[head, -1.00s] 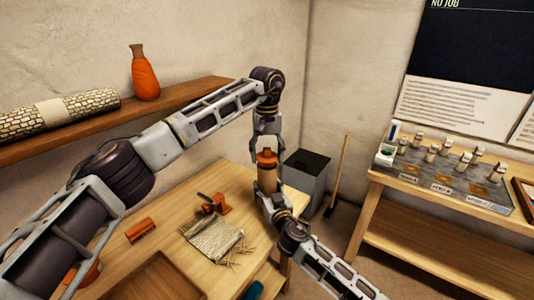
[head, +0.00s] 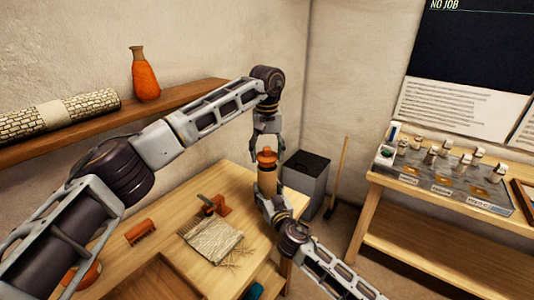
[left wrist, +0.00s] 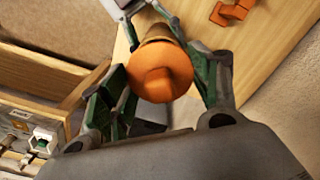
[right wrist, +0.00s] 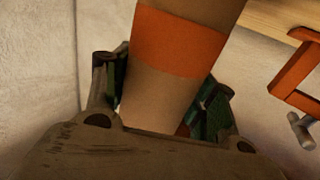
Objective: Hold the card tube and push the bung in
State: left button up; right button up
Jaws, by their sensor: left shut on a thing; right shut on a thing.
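The brown card tube (head: 267,182) stands nearly upright above the far right corner of the table. My right gripper (head: 271,203) is shut on its lower part; the right wrist view shows the tube's brown wall and orange band (right wrist: 180,42) between the fingers. The orange bung (head: 266,156) sits at the tube's top, its round knob facing the left wrist camera (left wrist: 166,78). My left gripper (head: 267,143) comes down from above and is shut on the bung, with a finger on each side. How deep the bung sits is hidden.
The wooden table (head: 175,215) holds a woven mat (head: 212,240), an orange clamp (head: 220,205) and an orange comb-like block (head: 140,232). A grey bin (head: 306,180) stands behind the tube. A side bench (head: 405,190) carries a tray of small parts.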

aim_at(267, 161)
pick_arm(q)
jog(key=shift+f, duration=1.7)
dwell(0.9)
jog(key=o, duration=1.1)
jog(key=shift+c, duration=0.2)
jog(key=shift+r, duration=0.1)
jog(key=shift+r, duration=1.4)
jog(key=shift+r, duration=0.1)
jog(key=shift+r, duration=5.9)
